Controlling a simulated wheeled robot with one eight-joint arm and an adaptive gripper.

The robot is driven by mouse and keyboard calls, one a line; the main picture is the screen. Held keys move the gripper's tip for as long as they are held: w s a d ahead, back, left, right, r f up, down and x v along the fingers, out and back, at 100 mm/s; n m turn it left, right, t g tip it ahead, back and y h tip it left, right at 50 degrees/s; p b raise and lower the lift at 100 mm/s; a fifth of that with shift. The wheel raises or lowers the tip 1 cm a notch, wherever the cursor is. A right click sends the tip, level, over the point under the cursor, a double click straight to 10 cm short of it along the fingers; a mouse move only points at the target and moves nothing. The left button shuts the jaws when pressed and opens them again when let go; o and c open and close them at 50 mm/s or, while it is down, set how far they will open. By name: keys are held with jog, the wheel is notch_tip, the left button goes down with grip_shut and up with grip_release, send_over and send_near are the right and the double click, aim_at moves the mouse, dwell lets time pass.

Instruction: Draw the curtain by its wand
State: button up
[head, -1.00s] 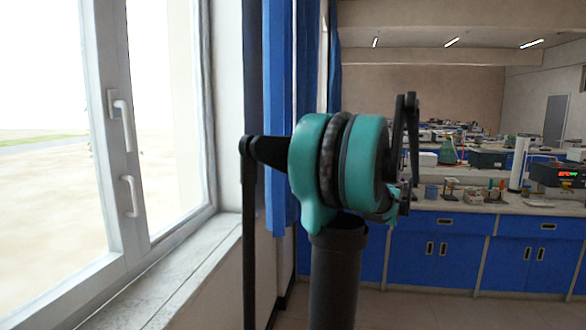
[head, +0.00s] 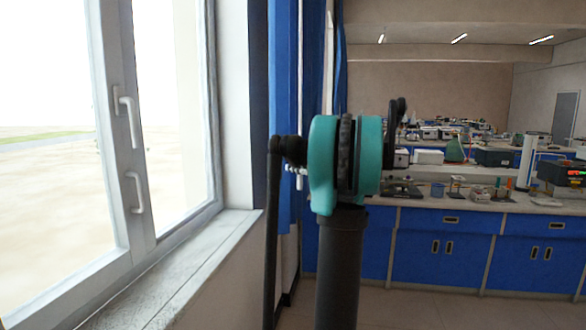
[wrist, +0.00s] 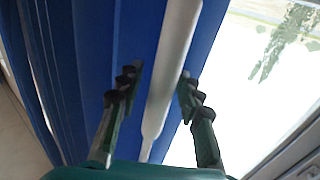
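The blue curtain (head: 284,75) hangs in folds beside the window in the head view. It fills the left and middle of the wrist view (wrist: 90,60). The white wand (wrist: 172,70) runs lengthwise between my gripper's fingers in the wrist view, in front of the curtain near its edge. My gripper (wrist: 158,92) is open, with one dark stepped finger on each side of the wand and gaps visible. In the head view my own arm hides the gripper and most of the wand's place.
A window with white handles (head: 128,115) and a pale sill (head: 190,265) is at the left. Blue lab cabinets (head: 445,245) carry a bench (head: 450,203) with equipment at the right. Some floor shows in front of them.

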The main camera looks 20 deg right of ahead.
jog(key=shift+x, duration=1)
grip_shut()
